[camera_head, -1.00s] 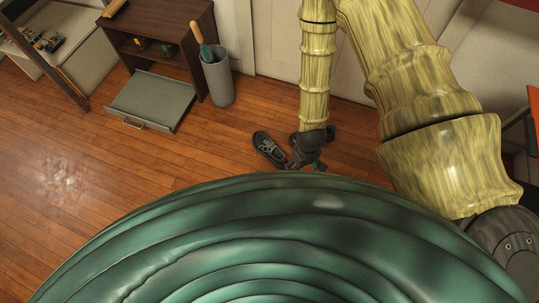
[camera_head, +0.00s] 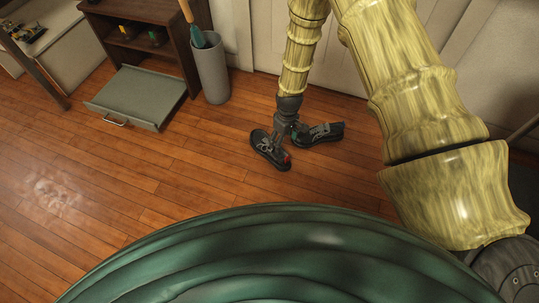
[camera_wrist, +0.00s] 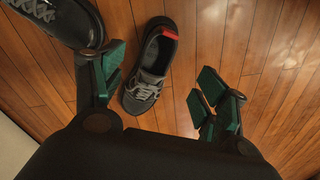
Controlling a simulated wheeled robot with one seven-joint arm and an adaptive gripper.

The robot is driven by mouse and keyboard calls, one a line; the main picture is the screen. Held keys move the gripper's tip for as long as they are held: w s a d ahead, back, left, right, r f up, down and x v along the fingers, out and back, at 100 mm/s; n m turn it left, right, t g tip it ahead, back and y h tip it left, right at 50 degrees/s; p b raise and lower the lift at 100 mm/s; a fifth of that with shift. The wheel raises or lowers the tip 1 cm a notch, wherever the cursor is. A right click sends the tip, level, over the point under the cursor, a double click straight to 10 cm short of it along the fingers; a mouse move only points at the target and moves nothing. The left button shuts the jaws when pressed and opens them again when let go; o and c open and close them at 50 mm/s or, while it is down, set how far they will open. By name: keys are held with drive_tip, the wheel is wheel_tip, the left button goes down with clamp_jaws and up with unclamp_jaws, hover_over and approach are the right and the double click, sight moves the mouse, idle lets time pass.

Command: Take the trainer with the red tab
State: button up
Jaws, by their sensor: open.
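The trainer with the red tab (camera_wrist: 148,82) is dark grey with grey laces and lies upright on the floor; the red tab is at its heel.
A grey bin (camera_head: 211,72) holding a green-bladed tool stands by a brown shelf unit (camera_head: 150,42). A grey drawer or tray (camera_head: 138,97) with a handle sits on the floor before the shelf. The wood floor left of the trainers is clear.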

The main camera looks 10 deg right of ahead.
drive_tip(key=f+b, duration=0.1)
drive_tip(key=f, duration=0.1)
drive_tip(key=f+b, duration=0.1)
drive_tip(key=f, duration=0.1)
drive_tip(key=w+f+b, duration=0.1)
drive_tip(key=f, duration=0.1)
drive_tip(key=shift+a+f, duration=0.1)
drive_tip(key=shift+a, duration=0.15)
drive_tip(key=shift+s+a+f+b, duration=0.15)
drive_tip(key=shift+f+b, duration=0.75)
drive_tip(key=shift+f, duration=0.45)
drive_tip(key=shift+w+a+f+b, duration=0.1)
drive_tip(key=shift+f+b, duration=0.8)
drive_tip(key=shift+f, duration=0.4)
drive_tip(key=c, duration=1.4)
drive_tip(key=shift+r, duration=0.1)
